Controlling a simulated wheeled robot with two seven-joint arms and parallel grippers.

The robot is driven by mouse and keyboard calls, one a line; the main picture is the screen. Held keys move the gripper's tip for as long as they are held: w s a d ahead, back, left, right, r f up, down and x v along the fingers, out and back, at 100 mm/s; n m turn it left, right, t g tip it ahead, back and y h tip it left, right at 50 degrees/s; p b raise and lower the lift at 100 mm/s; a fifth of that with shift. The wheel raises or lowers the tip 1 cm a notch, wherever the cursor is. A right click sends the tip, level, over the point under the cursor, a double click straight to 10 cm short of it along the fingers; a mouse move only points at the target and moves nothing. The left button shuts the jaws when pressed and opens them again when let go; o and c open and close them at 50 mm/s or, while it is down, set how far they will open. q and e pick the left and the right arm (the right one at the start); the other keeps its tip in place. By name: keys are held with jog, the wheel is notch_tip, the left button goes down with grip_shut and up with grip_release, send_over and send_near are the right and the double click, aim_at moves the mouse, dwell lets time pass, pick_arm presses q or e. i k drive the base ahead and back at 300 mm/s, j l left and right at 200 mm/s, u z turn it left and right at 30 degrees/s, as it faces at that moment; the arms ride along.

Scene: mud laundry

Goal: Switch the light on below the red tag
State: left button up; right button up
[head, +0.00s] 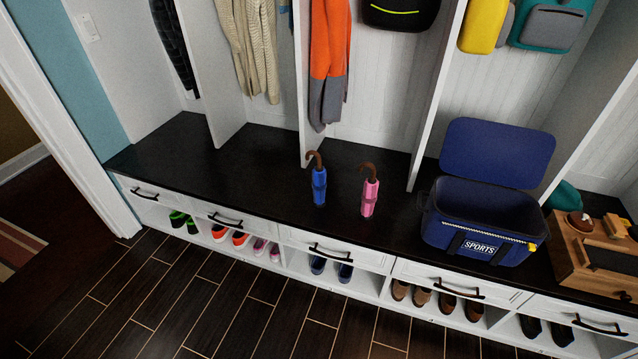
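A white switch plate (89,27) is on the white wall panel at the upper left, beside the blue-green wall strip. It is too small to tell its state. I see no red tag and cannot tell a lit lamp in the head view. Neither of my grippers is in view.
A black bench top (250,160) runs across above cubbies with shoes. A blue umbrella (319,185), a pink umbrella (369,197), an open blue sports bag (480,220) and a wooden box (600,255) stand on it. Coats hang behind. The dark tiled floor (200,300) in front is clear.

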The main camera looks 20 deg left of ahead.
aim_at(88, 27)
jog(key=i+j+u, duration=0.3)
jog(key=u, duration=0.2)
jog(key=i+j+u, duration=0.2)
jog(key=i+u, duration=0.15)
jog(key=u, duration=0.15)
jog(key=i+u, duration=0.75)
jog(key=u, duration=0.25)
